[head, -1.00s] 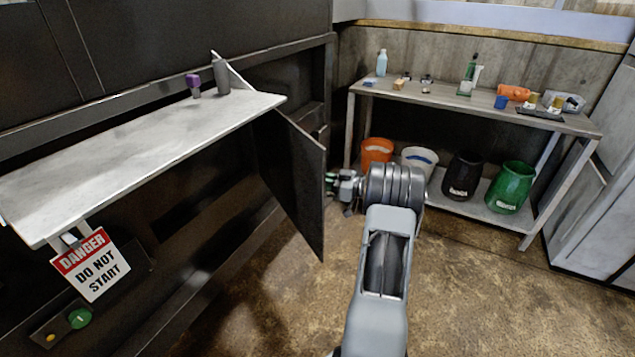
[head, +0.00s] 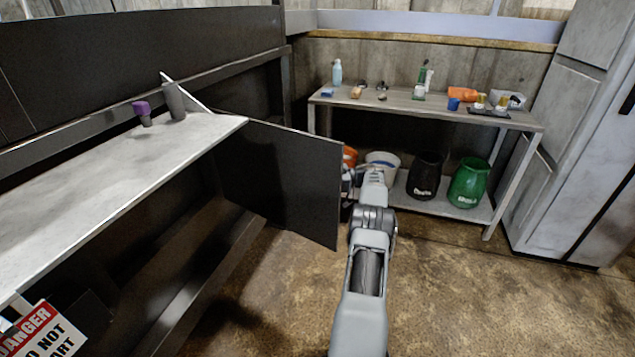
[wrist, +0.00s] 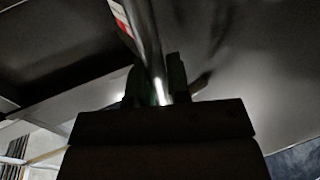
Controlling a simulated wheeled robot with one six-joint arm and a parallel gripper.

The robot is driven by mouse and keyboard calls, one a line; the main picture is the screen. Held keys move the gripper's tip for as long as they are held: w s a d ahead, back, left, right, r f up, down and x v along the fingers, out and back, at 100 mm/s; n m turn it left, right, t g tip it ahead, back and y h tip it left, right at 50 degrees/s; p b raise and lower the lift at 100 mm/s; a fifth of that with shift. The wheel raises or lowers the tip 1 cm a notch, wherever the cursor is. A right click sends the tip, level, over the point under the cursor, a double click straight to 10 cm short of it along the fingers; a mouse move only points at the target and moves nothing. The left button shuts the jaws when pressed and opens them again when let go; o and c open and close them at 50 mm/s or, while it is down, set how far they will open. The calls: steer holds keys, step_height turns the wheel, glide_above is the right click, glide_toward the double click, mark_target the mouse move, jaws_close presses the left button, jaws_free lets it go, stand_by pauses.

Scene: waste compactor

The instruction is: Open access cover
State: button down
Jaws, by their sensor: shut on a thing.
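The access cover (head: 275,180) is a dark flat panel standing swung out from the compactor, its broad face toward the head camera. My gripper (wrist: 155,82) is shut on a shiny metal bar handle (wrist: 145,40), which runs between its two dark green fingers in the wrist view. In the head view my arm reaches to the cover's right edge, and the fingers and handle are hidden behind the panel. A dark panel surface fills much of the wrist view behind the handle.
A grey shelf (head: 130,165) juts from the compactor at left, with a purple-topped item (head: 143,112) and a grey cylinder (head: 174,100) on it. A danger sign (head: 42,335) hangs at lower left. A workbench (head: 440,108) with bins beneath stands behind. Floor at right is clear.

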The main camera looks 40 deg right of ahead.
steer(key=shift+w+d, duration=0.3)
steer(key=shift+w, duration=0.1)
steer(key=shift+r, duration=0.1)
steer(key=c, duration=1.2)
jaws_free()
steer(key=shift+a, duration=0.1)
steer(key=shift+o, duration=0.5)
steer(key=shift+s+d, duration=0.15)
steer(key=shift+d, duration=0.05)
